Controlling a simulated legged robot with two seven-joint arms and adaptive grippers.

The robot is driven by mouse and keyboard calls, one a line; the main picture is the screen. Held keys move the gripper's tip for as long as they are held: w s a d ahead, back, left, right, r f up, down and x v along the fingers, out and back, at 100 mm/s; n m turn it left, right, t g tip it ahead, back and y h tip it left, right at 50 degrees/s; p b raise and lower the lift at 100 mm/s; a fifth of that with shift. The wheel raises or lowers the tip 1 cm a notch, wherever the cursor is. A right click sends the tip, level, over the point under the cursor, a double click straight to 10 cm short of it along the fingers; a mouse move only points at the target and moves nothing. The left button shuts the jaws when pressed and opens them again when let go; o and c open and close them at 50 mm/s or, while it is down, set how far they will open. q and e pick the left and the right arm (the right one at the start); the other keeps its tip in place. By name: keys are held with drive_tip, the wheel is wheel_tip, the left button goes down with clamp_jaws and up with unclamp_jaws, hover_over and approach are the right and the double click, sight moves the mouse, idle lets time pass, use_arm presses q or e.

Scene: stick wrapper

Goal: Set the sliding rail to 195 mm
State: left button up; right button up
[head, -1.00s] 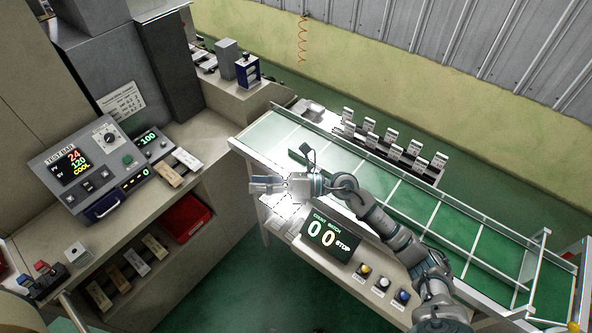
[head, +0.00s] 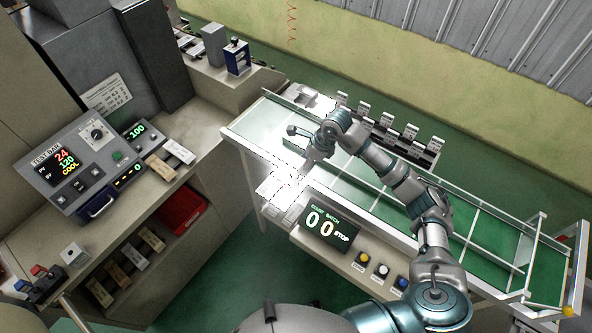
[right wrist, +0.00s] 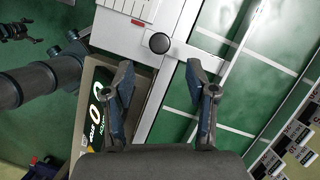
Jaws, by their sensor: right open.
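In the right wrist view a round black knob (right wrist: 159,43) sits on a pale bar, beside a white plate with printed scale marks (right wrist: 132,12) and a small red mark. I take this as the sliding rail; its reading is too small to tell. My right gripper (right wrist: 160,78) is open, its two dark fingers spread below the knob in that view, with nothing between them. In the head view my right gripper (head: 307,170) points down at the near left end of the conveyor table, where glare washes out the rail.
The green conveyor (head: 440,225) with white dividers runs right. A count display (head: 327,225) reading 00 STOP and several buttons (head: 381,270) are in front. Small labelled blocks (head: 388,131) stand behind. A test bar control panel (head: 80,165) is at left.

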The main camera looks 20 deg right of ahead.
sight(296, 174)
drive_tip(key=p+x, duration=0.1)
drive_tip(key=x, duration=0.6)
drive_tip(key=shift+d+f, duration=0.1)
drive_tip(key=shift+f, duration=0.25)
clamp_jaws()
